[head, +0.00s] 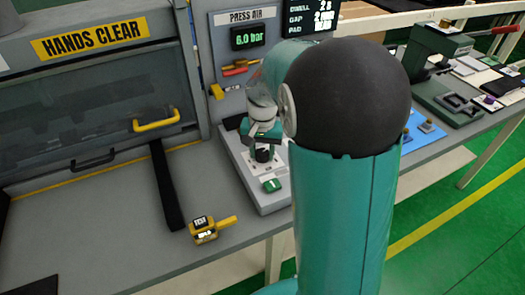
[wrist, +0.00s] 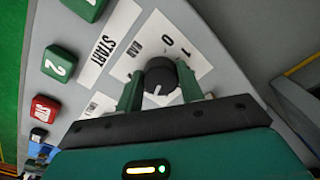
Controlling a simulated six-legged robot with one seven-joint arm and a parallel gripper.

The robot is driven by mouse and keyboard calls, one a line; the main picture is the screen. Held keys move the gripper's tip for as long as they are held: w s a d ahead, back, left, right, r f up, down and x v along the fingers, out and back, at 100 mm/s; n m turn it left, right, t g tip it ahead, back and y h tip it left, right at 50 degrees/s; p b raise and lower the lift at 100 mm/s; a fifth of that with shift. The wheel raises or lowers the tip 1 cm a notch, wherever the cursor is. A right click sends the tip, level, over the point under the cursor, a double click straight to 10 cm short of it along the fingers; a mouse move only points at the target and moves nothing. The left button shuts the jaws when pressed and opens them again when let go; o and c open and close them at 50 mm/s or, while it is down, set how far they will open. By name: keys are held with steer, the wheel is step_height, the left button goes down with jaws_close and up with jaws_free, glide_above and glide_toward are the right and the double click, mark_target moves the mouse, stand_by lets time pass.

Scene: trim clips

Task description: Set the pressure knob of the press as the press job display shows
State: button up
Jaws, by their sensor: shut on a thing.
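The black knob (wrist: 160,78) sits between my gripper's two fingers (wrist: 158,92) in the wrist view, and the gripper is shut on it. The knob's white mark points toward the bottom of that view. A white label plate (wrist: 190,48) beside it shows 0, 1 and a word that may read BAR. In the head view the knob (head: 263,155) shows under my gripper (head: 264,138) on the grey control box (head: 252,192). The job display (head: 312,18) reads DWELL 2 s, a GAP line and a PAD line; its top is cut off.
The PRESS AIR readout (head: 249,37) shows 6.0 bar. A green button (wrist: 58,63) marked 2, a red button (wrist: 43,110) and a START label (wrist: 105,48) lie beside the knob. A yellow tool (head: 205,230) and a black strip (head: 166,187) lie on the bench.

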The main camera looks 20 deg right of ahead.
mark_target(262, 153)
steer(key=shift+m, duration=1)
steer(key=shift+w, duration=0.1)
steer(key=o, duration=1)
steer(key=shift+r, duration=0.1)
step_height(262, 153, up, 14)
steer(key=shift+f, duration=0.15)
